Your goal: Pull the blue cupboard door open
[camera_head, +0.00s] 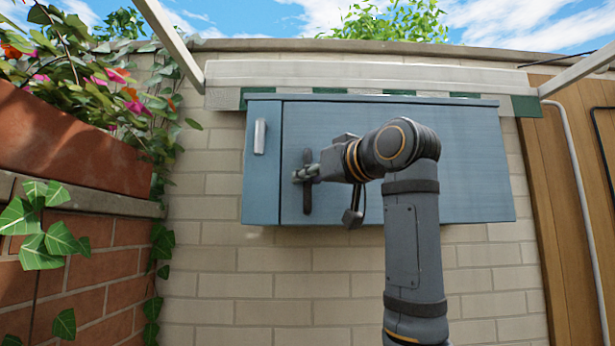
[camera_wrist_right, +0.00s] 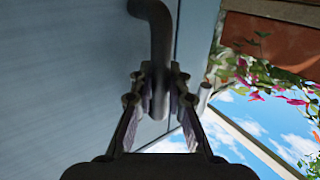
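The blue cupboard (camera_head: 262,190) hangs on the pale brick wall, and its wide blue door (camera_head: 450,160) looks flush with the front. A dark upright bar handle (camera_head: 306,198) sits near the door's left edge. My right gripper (camera_head: 305,174) reaches it from the right at mid-height. In the wrist view, the dark handle (camera_wrist_right: 160,50) runs down between the two fingers of my right gripper (camera_wrist_right: 161,80), which close in on it from both sides and appear to touch it. My arm covers part of the door. My left gripper is not in view.
A narrow left panel carries a short silver handle (camera_head: 260,136). A white awning frame (camera_head: 360,75) runs above the cupboard. A terracotta planter (camera_head: 70,145) with flowers and ivy stands at the left, a wooden door (camera_head: 555,200) at the right. Below the cupboard is bare brick.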

